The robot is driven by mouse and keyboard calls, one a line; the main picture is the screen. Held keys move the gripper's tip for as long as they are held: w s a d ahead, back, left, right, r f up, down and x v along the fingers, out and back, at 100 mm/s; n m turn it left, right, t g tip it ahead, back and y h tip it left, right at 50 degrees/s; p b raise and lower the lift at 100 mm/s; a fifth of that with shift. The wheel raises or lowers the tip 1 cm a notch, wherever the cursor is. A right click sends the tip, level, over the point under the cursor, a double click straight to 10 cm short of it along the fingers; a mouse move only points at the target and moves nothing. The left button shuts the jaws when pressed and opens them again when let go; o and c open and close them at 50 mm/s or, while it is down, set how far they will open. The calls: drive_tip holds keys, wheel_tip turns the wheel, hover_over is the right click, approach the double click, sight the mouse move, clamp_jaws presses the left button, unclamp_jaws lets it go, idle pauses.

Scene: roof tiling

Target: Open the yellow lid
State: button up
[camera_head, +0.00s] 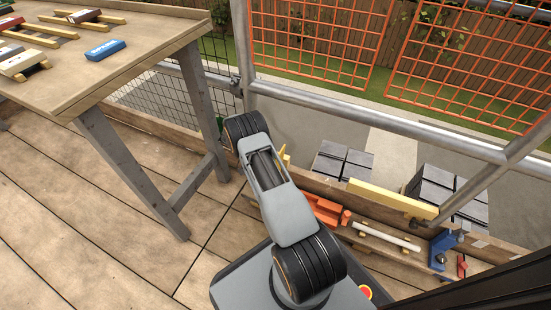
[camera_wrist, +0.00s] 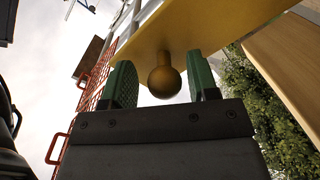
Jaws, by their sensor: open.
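In the wrist view, a yellow lid (camera_wrist: 205,32) spans the top of the picture. A round, dark golden knob (camera_wrist: 164,80) sticks out from it. My gripper (camera_wrist: 161,78) is open, with one green finger on each side of the knob. Gaps show between the knob and both fingers. In the head view my arm hides my gripper. A small yellow piece (camera_head: 284,156) shows just beside my arm there, and a long yellow board (camera_head: 385,197) lies farther right; I cannot tell which belongs to the lid.
A wooden table (camera_head: 120,70) with a blue block (camera_head: 105,49) stands at the left. Metal railing (camera_head: 350,106) with orange mesh (camera_head: 310,40) runs behind. An orange tool (camera_head: 325,208), a white tube (camera_head: 385,236) and a blue tool (camera_head: 441,250) sit right of my arm. Plank floor at left is clear.

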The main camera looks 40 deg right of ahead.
wheel_tip(320, 180, up, 4)
drive_tip(key=shift+f+p, duration=0.2)
drive_tip(key=shift+p, duration=0.8)
drive_tip(key=o, duration=0.5)
drive_tip(key=s+r+p, duration=0.1)
drive_tip(key=s+a+r+p, duration=0.1)
drive_tip(key=r, duration=0.1)
drive_tip(key=s+r+p, duration=0.1)
drive_tip(key=r, duration=0.1)
drive_tip(key=shift+s+a, duration=0.25)
drive_tip(key=shift+s, duration=0.1)
drive_tip(key=s+a+r+p, duration=0.1)
drive_tip(key=s, duration=0.1)
drive_tip(key=s+a+r+p, duration=0.1)
drive_tip(key=s, duration=0.2)
drive_tip(key=s+a+r+p, duration=0.1)
drive_tip(key=s, duration=0.2)
drive_tip(key=shift+a+r, duration=0.3)
drive_tip(key=shift+r, duration=0.05)
drive_tip(key=c, duration=0.5)
drive_tip(key=shift+s+a+p, duration=0.2)
drive_tip(key=shift+s+p, duration=0.15)
drive_tip(key=shift+s, duration=0.25)
